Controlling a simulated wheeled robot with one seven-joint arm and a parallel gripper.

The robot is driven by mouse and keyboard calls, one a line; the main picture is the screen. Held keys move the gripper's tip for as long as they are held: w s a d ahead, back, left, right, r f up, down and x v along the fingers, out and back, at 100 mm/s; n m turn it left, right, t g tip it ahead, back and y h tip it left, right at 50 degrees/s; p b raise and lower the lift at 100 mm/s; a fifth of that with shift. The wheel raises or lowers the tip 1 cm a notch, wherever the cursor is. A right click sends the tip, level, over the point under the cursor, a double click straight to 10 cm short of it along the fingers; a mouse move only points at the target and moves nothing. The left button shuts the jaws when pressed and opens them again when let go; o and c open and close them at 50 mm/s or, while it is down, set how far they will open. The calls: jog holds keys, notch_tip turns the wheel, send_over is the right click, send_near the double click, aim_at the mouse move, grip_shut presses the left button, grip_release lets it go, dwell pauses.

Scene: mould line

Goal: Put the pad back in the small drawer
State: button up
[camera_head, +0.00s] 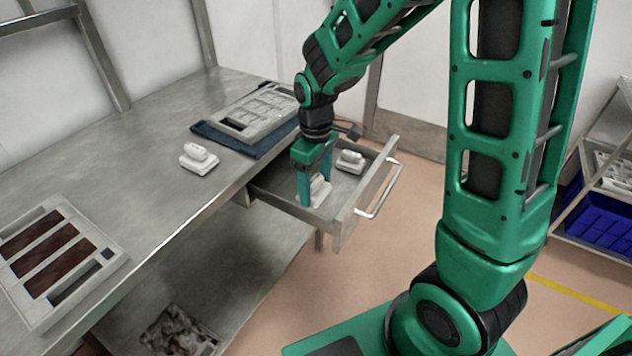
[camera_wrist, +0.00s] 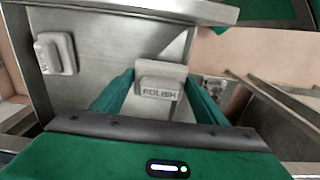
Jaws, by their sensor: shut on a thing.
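The small drawer (camera_head: 345,222) is pulled open under the right end of the bench. My gripper (camera_head: 315,186) points down into it, shut on a pale grey pad (camera_head: 320,189) with a raised grip. In the wrist view this pad (camera_wrist: 159,80) sits between my green fingers and reads "POLISH". It is low inside the drawer; I cannot tell whether it touches the floor. A second pad (camera_head: 350,160) lies in the drawer near its far side, and also shows in the wrist view (camera_wrist: 56,53). A third pad (camera_head: 199,158) lies on the bench top.
A grey mould tray (camera_head: 236,127) lies on a dark blue cloth (camera_head: 217,137) at the bench's back. Another tray (camera_head: 60,300) with brown strips is at the left front. The drawer handle (camera_head: 383,191) juts out right. A shelf with a blue crate (camera_head: 595,217) stands far right.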

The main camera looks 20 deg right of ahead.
aim_at(316, 180)
jog(key=shift+f, duration=0.5)
jog(key=o, duration=1)
jog(key=shift+c, duration=0.2)
notch_tip(316, 180, up, 13)
jog(key=shift+r, duration=0.15)
jog(key=s+d+m, duration=0.6)
jog(key=s+d, duration=0.3)
jog(key=s, duration=0.2)
jog(key=s+d+m, duration=0.7)
jog(key=s+d, duration=0.1)
jog(key=s, duration=0.4)
jog(key=shift+d+f+m, duration=0.3)
jog(key=shift+d, duration=0.05)
jog(key=shift+s, duration=0.1)
